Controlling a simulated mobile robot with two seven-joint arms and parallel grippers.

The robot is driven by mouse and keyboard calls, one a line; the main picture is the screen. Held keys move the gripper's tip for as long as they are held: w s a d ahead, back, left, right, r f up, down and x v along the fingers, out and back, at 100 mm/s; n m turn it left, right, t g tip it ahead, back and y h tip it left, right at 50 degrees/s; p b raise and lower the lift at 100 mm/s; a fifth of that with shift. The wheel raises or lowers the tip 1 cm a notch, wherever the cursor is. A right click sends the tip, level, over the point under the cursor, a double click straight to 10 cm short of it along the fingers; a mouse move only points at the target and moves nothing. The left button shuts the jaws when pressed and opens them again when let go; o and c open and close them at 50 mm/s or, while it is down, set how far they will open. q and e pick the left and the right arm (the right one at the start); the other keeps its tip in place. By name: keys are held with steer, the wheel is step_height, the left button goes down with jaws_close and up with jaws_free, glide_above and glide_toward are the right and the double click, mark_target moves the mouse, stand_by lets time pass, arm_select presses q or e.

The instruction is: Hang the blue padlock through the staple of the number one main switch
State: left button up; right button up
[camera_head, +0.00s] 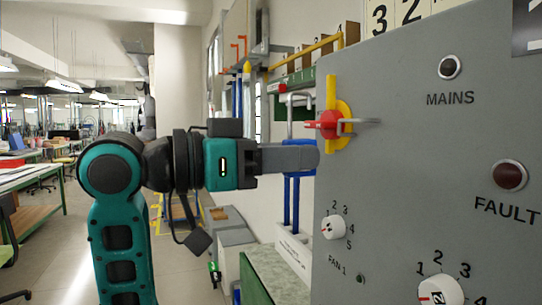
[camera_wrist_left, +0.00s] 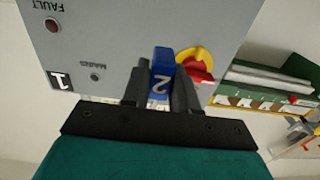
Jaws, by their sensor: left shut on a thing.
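My left gripper (camera_head: 304,158) is shut on the blue padlock (camera_wrist_left: 162,72), which shows a "2" on its face in the left wrist view. In the head view, a grey shackle (camera_head: 290,112) stands upright above the fingers, and they hide much of the padlock's body. The main switch on the grey cabinet has a red handle (camera_head: 327,124) on a yellow plate (camera_head: 332,90). A grey staple (camera_head: 362,122) sticks out at the switch. The shackle is just left of the switch in the picture; I cannot tell whether they touch. My right gripper is not in view.
The grey cabinet (camera_head: 420,190) fills the right side, with MAINS (camera_head: 450,67) and FAULT (camera_head: 509,175) lamps and rotary knobs (camera_head: 333,227). A green-and-white wall rack (camera_wrist_left: 268,82) lies beyond the switch. Open floor (camera_head: 185,270) shows behind my arm.

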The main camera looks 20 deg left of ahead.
arm_select(q)
steer(key=shift+x, duration=3.75)
steer(key=shift+f+b, duration=0.65)
steer(key=shift+f, duration=0.4)
steer(key=o, duration=1.1)
